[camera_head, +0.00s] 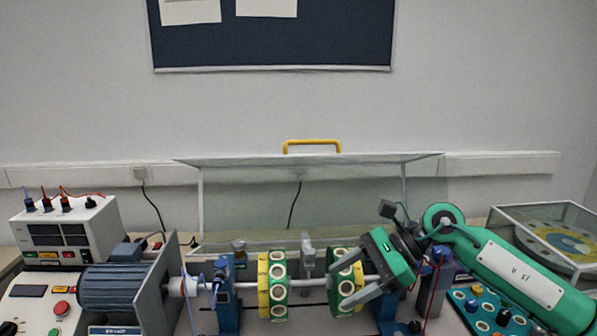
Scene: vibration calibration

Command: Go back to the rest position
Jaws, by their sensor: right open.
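My right arm (520,279) comes in from the right, green with a white label. Its right gripper (340,287) is open, with two grey fingers pointing left. In the picture the fingers overlap the right green-and-yellow disc (334,308) on the shaft; I cannot tell whether they touch it. A second green-and-yellow disc (278,285) sits further left on the same shaft, clear of the gripper. My left gripper is not in view.
A motor (115,290) stands left of the shaft, beside a control box (68,238) with cables. Blue bearing stands (228,300) support the shaft. A clear cover with a yellow handle (312,143) stands behind. A coloured knob panel (490,312) and a glass-topped case (550,214) lie right.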

